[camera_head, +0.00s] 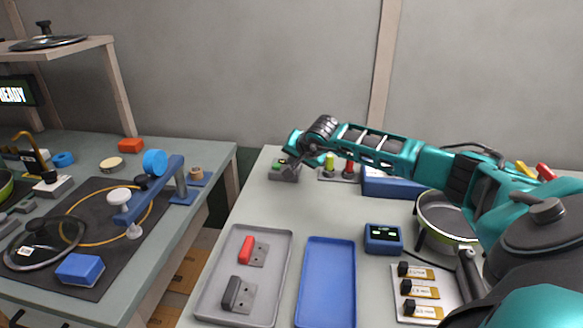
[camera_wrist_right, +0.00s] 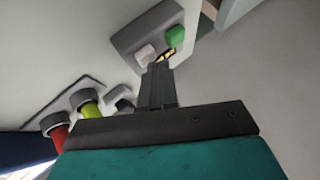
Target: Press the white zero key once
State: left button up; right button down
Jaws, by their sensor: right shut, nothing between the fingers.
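The white zero key (camera_wrist_right: 145,53) sits on a small grey box (camera_wrist_right: 140,32), beside a round green key (camera_wrist_right: 177,35). In the head view the grey box (camera_head: 288,176) stands at the back left of the right-hand table, partly hidden by my gripper. My right gripper (camera_wrist_right: 161,66) is shut and empty. Its fingertips are over the near edge of the box, close to the white key and just to its lower right. A small yellow patch shows by the tips. I cannot tell whether the tips touch the key. My left gripper is not in view.
A plate with a yellow-green knob (camera_wrist_right: 90,108) and a red knob (camera_wrist_right: 54,130) stands close by my right gripper. A blue box (camera_head: 390,187) lies under my right forearm. A grey tray (camera_head: 283,262) and a blue tray (camera_head: 328,270) lie nearer. The table between box and trays is clear.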

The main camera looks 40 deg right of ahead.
jog(key=shift+f, duration=0.2)
jog(key=shift+r, duration=0.1)
jog(key=shift+r+p, duration=0.4)
jog(key=shift+r, duration=0.4)
jog(key=shift+r+p, duration=1.65)
jog(key=shift+r, duration=0.9)
jog(key=shift+a+f, duration=0.1)
